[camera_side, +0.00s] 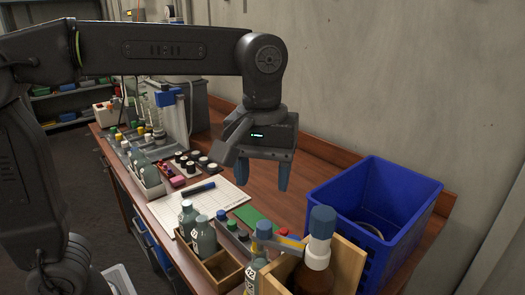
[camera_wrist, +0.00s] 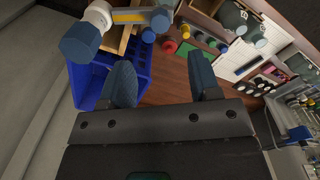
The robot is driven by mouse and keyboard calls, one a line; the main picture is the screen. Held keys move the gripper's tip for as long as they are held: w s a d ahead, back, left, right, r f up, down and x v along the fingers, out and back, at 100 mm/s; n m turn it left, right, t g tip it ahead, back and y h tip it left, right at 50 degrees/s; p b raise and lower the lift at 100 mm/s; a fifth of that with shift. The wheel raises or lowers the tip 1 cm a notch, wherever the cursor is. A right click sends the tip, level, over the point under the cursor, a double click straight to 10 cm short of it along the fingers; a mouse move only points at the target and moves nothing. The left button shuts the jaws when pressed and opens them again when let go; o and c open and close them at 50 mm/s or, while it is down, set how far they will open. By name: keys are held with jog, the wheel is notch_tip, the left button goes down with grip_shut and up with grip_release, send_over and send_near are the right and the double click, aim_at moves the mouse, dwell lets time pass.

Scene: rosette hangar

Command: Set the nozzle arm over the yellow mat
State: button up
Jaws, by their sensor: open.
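The nozzle arm (camera_side: 290,243) is a short grey and yellow bar at the front of the bench. It runs between a blue knob on a white collar (camera_side: 318,254) and a smaller blue end piece at its left. It also shows in the wrist view (camera_wrist: 128,16) at the top left. A brown bottle-like body is below the collar, partly cut off by the frame. My gripper (camera_side: 265,180) hangs above the bench, behind and above the nozzle arm, its blue fingers apart and empty. Both fingers show in the wrist view (camera_wrist: 160,78). I cannot make out a yellow mat.
A blue crate (camera_side: 405,236) stands right of the nozzle arm, beside wooden boxes. A green mat (camera_side: 252,216), a white grid sheet (camera_side: 225,199) and grey bottles (camera_side: 203,237) are to the left. Jars and small items crowd the far left. Bare wood lies below my gripper.

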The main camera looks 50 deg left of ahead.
jog(key=shift+r, duration=2.1)
jog(key=s+a+f+m+t, duration=0.5)
jog(key=s+a+f+m, duration=0.2)
jog(key=s+a+f, duration=0.3)
jog(key=shift+s+a+f, duration=0.15)
jog(key=shift+a+f, duration=0.65)
jog(key=shift+a, duration=0.1)
